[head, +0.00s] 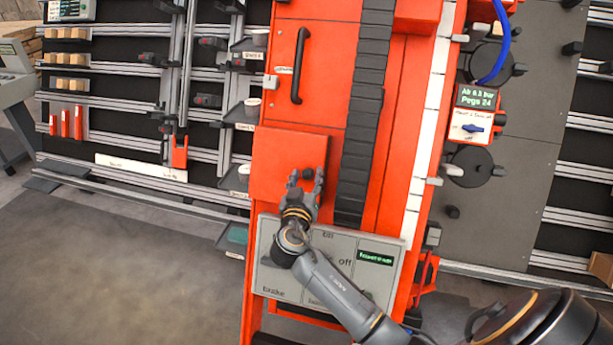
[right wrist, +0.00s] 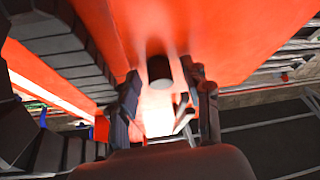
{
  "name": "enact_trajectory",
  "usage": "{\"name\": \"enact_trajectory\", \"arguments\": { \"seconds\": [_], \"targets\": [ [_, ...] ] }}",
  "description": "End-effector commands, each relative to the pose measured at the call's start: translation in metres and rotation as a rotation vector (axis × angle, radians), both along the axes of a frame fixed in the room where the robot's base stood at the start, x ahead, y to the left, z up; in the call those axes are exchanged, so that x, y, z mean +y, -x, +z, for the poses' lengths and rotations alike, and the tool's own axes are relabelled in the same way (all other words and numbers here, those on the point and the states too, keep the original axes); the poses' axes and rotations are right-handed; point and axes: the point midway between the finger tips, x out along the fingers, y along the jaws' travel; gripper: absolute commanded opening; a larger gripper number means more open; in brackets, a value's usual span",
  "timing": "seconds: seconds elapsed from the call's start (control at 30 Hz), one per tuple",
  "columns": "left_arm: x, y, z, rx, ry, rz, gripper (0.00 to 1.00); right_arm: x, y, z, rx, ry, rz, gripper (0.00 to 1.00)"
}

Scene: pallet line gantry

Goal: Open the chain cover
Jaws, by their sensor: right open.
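The orange cover panel (head: 278,158) is a square plate on the front of the orange gantry, beside the black cable chain (head: 361,110). It looks closed. A small dark round knob (head: 307,173) sticks out near its lower right; the knob also shows in the right wrist view (right wrist: 159,70). My right gripper (head: 307,180) is open, with its fingers to either side of the knob. In the right wrist view the knob stands ahead of the open fingertips (right wrist: 163,86), and I see no finger touching it. My left gripper is out of view.
A grey control panel (head: 268,270) with switches and a green display sits below the cover, behind my right arm. A larger orange door with a black handle (head: 300,66) is above. A valve box with a blue knob (head: 473,128) is at right. Grey floor is clear at lower left.

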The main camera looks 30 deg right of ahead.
Motion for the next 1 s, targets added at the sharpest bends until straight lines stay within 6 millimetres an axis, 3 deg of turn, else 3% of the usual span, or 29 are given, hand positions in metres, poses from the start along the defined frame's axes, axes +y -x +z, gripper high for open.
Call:
{"name": "enact_trajectory", "arguments": {
  "seconds": [0.17, 0.4, 0.77, 1.0],
  "targets": [
    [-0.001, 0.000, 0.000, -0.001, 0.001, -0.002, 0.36, 0.000, 0.000, 0.000, 0.000, 0.000, 0.000, 0.48],
    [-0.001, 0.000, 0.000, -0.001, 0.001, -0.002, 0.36, 0.000, 0.000, 0.000, 0.000, 0.000, 0.000, 0.01],
    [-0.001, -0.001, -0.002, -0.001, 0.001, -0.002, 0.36, 0.003, 0.001, 0.000, 0.005, 0.002, -0.011, 0.00],
    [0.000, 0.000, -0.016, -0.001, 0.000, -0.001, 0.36, 0.018, 0.005, 0.005, 0.035, 0.025, -0.092, 0.00]
  ]
}}
